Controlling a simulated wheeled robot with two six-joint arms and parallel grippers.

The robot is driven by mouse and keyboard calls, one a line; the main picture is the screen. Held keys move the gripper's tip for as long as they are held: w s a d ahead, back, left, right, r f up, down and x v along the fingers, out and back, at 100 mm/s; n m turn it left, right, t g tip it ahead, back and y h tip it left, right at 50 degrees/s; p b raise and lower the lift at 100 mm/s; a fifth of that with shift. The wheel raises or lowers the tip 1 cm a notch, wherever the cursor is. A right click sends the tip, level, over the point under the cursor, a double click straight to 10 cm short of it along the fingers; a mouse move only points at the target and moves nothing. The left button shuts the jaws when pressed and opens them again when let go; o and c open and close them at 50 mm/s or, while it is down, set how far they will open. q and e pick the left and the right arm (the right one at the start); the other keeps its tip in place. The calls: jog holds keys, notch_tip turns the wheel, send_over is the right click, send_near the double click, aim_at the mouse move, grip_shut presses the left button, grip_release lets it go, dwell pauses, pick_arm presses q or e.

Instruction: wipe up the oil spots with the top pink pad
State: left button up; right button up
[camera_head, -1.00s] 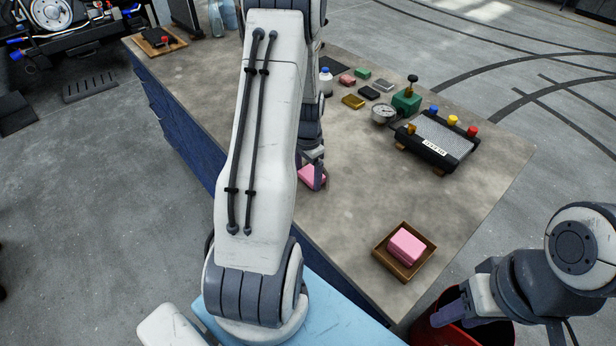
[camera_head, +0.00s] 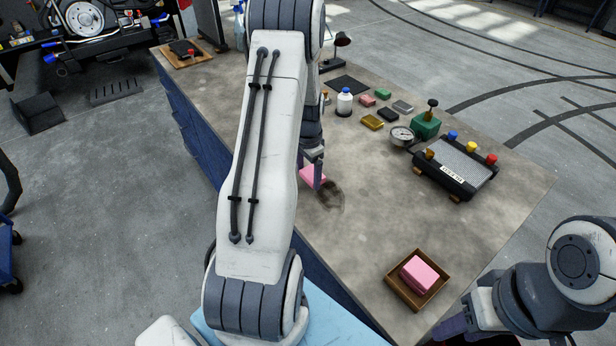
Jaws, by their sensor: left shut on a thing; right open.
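My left gripper (camera_head: 313,175) is shut on a pink pad (camera_head: 311,176), low over the bench top; my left arm hides part of both. I cannot tell whether the pad touches the bench. A dark oil spot (camera_head: 331,196) shows on the bench just right of and below the pad. Another pink pad (camera_head: 420,274) lies in a brown wooden tray (camera_head: 392,286) at the bench's near right corner. My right gripper (camera_head: 452,327) is open and empty, below and right of the tray, partly cut off by the frame's lower edge.
A black device with coloured knobs (camera_head: 456,165) stands at the bench's right. The bench between spot and tray is clear.

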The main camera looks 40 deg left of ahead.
aim_at(308, 175)
pick_arm(q)
jog(key=shift+a+r+p, duration=0.1)
jog(key=shift+r+p, duration=0.5)
jog(key=shift+r, duration=0.3)
jog(key=shift+r+p, duration=1.35)
jog(key=shift+r, duration=0.4)
